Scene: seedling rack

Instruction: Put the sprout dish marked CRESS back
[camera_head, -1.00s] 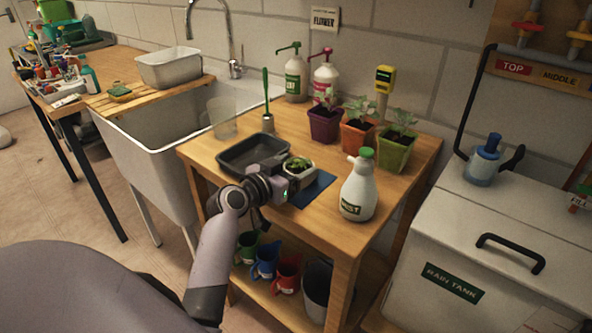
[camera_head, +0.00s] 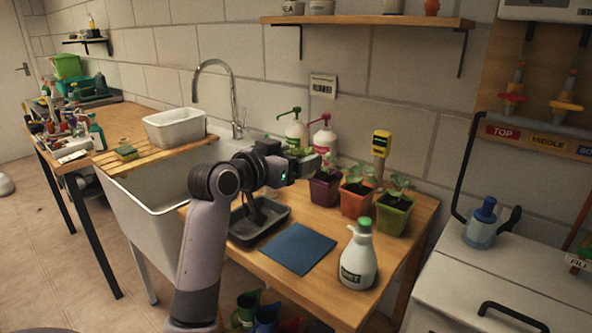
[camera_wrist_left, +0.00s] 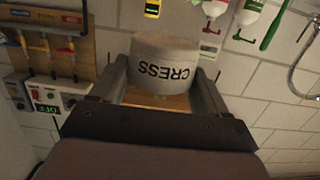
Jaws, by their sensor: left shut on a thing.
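The sprout dish marked CRESS (camera_wrist_left: 165,62) is pale and round, and its black lettering appears upside down in the left wrist view. It sits between the two fingers of my left gripper (camera_wrist_left: 163,80), which is shut on it. In the head view my left gripper (camera_head: 306,165) is raised above the wooden bench, in front of the potted seedlings. The dish is mostly hidden there by the gripper. My right gripper is not in view.
A wooden wall shelf (camera_head: 365,21) with pale dishes (camera_head: 320,7) runs along the top. On the bench are a blue mat (camera_head: 297,249), bare now, a dark tray (camera_head: 274,228), a spray bottle (camera_head: 358,258), potted seedlings (camera_head: 357,198) and pump bottles (camera_head: 296,133).

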